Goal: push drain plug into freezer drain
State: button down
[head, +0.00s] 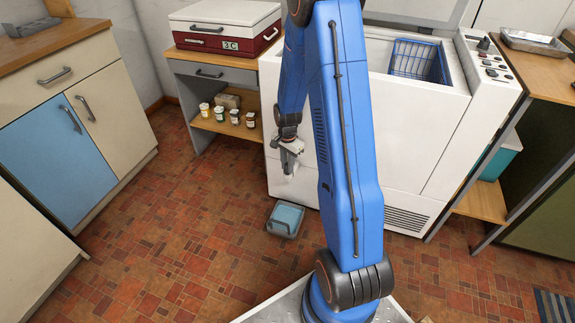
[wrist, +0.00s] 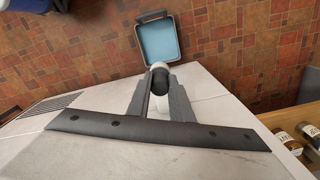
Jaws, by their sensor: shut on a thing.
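My gripper (head: 289,160) is low in front of the white chest freezer (head: 425,150), close to its front at the left. In the wrist view its two fingers (wrist: 160,98) are closed around a dark rounded piece (wrist: 160,82), which I take to be the drain plug. White rounded parts (wrist: 160,66) show just above and below it. The drain opening is not clearly visible, and I cannot tell whether the plug touches or sits in it. A blue tray (head: 286,218) lies on the floor below, and also shows in the wrist view (wrist: 160,42).
A shelf unit (head: 202,121) with several small jars stands left of the freezer, with a red and white cooler (head: 225,40) on top. A wooden shelf (head: 482,203) stands at the right. Tiled floor (head: 180,210) is clear at front left.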

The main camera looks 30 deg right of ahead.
jog(key=shift+f, duration=0.35)
dwell(0.6)
jog(key=c, duration=1.5)
grip_release()
